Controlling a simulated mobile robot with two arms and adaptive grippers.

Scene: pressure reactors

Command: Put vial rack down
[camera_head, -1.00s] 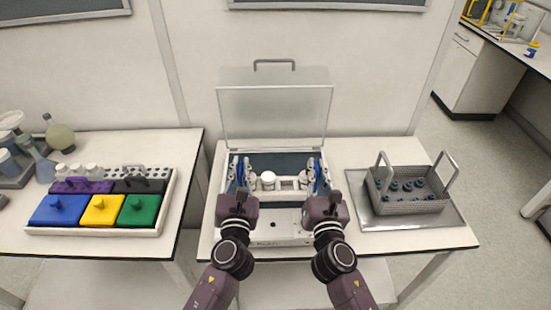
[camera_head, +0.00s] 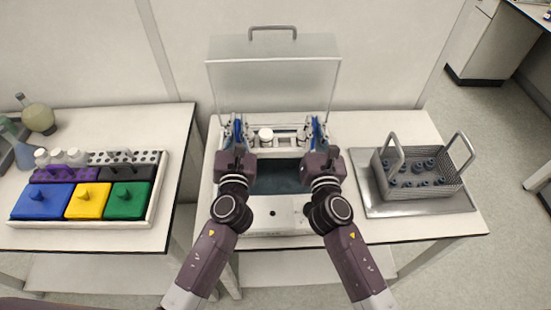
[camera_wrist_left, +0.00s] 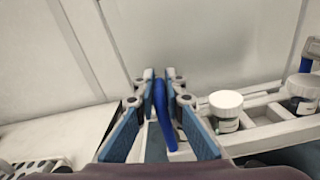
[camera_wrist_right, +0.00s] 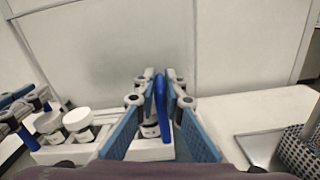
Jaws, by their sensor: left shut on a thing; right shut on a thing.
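The white vial rack (camera_head: 285,152) with blue end handles is held between my two grippers, over the back part of the open-lidded device (camera_head: 270,226). Several white-capped vials sit in it, one seen in the head view (camera_head: 266,134) and one in the left wrist view (camera_wrist_left: 226,104). My left gripper (camera_head: 237,128) is shut on the rack's left blue handle (camera_wrist_left: 162,108). My right gripper (camera_head: 317,128) is shut on the right blue handle (camera_wrist_right: 160,100). The rack's underside is hidden, so I cannot tell whether it touches the device.
The device's clear lid (camera_head: 273,85) stands raised behind the rack. A metal tray (camera_head: 376,202) with a grey mesh basket (camera_head: 420,188) is on the right. A white tray (camera_head: 84,240) with coloured lidded blocks is on the left table. Bare bench shows in front of the device.

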